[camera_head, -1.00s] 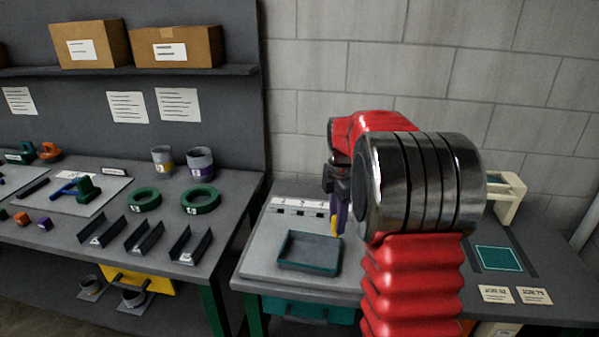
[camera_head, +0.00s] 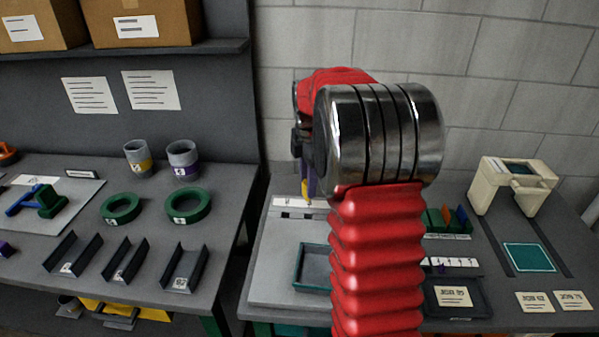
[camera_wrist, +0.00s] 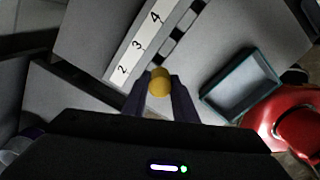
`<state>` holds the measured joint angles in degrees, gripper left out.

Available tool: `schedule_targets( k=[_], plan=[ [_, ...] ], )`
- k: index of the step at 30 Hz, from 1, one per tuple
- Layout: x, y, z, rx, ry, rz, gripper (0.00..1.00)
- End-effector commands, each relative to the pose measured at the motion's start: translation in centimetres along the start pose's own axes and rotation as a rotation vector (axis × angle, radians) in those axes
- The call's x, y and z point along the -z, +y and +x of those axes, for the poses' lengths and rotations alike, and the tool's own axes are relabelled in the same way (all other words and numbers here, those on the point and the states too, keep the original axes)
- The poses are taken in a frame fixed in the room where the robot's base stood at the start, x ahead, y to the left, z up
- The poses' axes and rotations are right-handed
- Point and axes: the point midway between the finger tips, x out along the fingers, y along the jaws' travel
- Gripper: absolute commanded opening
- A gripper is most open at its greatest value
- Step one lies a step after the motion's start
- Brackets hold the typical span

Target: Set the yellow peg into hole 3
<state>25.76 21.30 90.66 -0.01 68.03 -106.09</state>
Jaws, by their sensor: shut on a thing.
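My gripper (camera_wrist: 160,100) is shut on the yellow peg (camera_wrist: 160,82), whose rounded end shows between the dark purple fingers in the wrist view. In the head view, the peg's yellow tip (camera_head: 307,189) shows below a purple finger, by the numbered strip at the back of the bench. The white label strip (camera_wrist: 138,47) reads 2, 3 and 4 in the wrist view, with a row of dark square holes (camera_wrist: 168,45) beside it. The peg appears apart from the holes and hides part of the row's near end. I cannot tell which square is hole 3.
A teal-rimmed tray (camera_wrist: 207,98) lies beside the hole row; my arm partly covers it in the head view. A cream machine (camera_head: 512,184) and a dark tray (camera_head: 484,303) stand to the right. The left bench holds green rings (camera_head: 188,205) and dark channels (camera_head: 186,265).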

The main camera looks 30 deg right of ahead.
Motion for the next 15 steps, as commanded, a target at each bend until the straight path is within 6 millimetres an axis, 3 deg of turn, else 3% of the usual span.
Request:
schedule_targets(
  k=[15],
  plan=[
    [-0.65, -0.21, 0.08, 0.0, 0.0, 0.013, 0.03]
  ],
)
